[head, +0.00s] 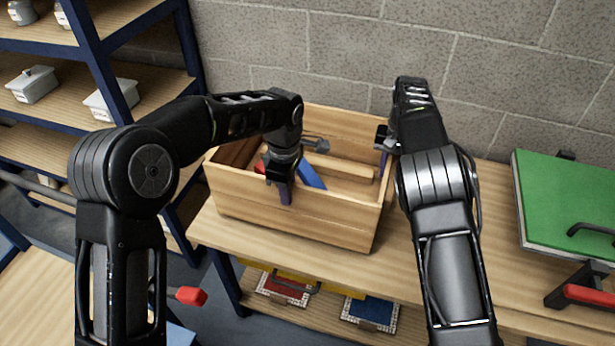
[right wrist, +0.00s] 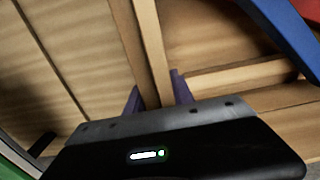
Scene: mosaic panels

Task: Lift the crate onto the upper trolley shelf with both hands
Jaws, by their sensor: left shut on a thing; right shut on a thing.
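The crate (head: 290,222) is an open wooden box with tools inside, among them a blue piece and something red. It appears to rest level on the wooden bench. My left gripper (head: 281,182) is shut on the crate's near wall, one purple finger showing outside it. My right gripper (head: 386,142) is shut on the crate's right wall; its forearm hides part of that side. In the right wrist view the purple fingers stand on both sides of the thin wooden wall (right wrist: 151,45). A wooden surface with blue edging (head: 35,305) at bottom left may be the trolley's upper shelf.
Blue-framed shelving (head: 95,60) with lidded white boxes stands at left. A block wall (head: 330,45) is close behind the crate. A green-topped device (head: 570,200) with a red handle is on the bench at right. Mosaic panels (head: 370,312) lie below the bench top.

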